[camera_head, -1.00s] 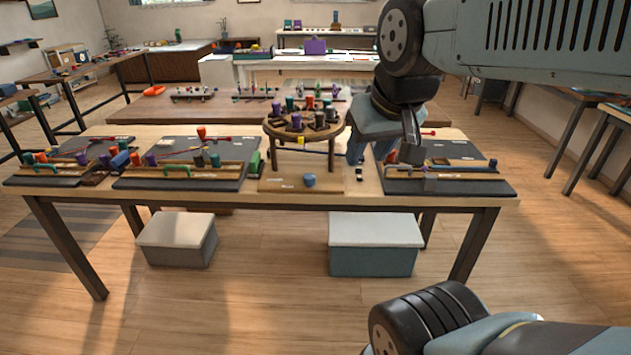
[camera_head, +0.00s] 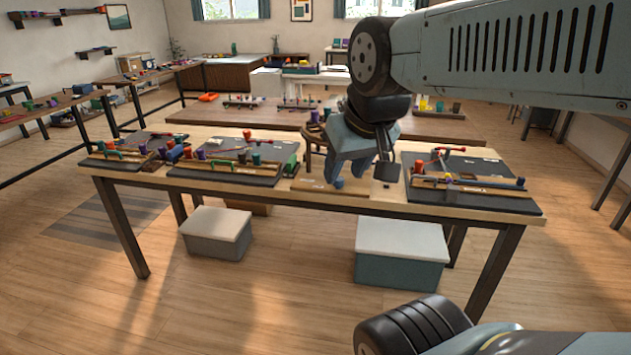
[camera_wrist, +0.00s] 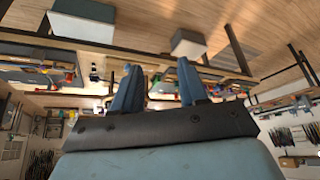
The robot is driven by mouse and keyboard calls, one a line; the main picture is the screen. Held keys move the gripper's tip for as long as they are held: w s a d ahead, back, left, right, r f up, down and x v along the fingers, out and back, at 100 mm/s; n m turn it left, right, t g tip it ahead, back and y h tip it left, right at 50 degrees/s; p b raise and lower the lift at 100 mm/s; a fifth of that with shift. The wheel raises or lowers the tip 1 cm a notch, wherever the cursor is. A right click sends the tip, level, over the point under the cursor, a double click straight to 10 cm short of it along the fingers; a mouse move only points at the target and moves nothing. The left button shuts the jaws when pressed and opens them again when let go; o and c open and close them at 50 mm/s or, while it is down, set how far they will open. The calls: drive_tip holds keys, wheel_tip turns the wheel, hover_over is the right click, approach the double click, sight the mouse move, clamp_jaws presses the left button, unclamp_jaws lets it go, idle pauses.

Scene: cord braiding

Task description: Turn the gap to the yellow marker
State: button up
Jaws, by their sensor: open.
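The round wooden braiding stand (camera_head: 313,136) stands on the near table in the head view. My arm and gripper cover most of its top, so its bobbins and its gap are hidden. I cannot make out the yellow marker. My gripper (camera_head: 347,172) is at the stand's right front, fingers pointing down, above the table. In the wrist view, which looks upside down, my gripper (camera_wrist: 158,80) shows two blue fingers spread apart with nothing between them. I cannot tell whether it touches the stand.
Dark boards with cords, bobbins and wooden bars lie left (camera_head: 235,163) and right (camera_head: 470,180) of the stand. Two lidded boxes (camera_head: 217,232) (camera_head: 402,252) stand on the floor. A second table (camera_head: 440,125) is behind.

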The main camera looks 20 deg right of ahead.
drive_tip(key=shift+a, duration=0.25)
drive_tip(key=shift+o, duration=0.3)
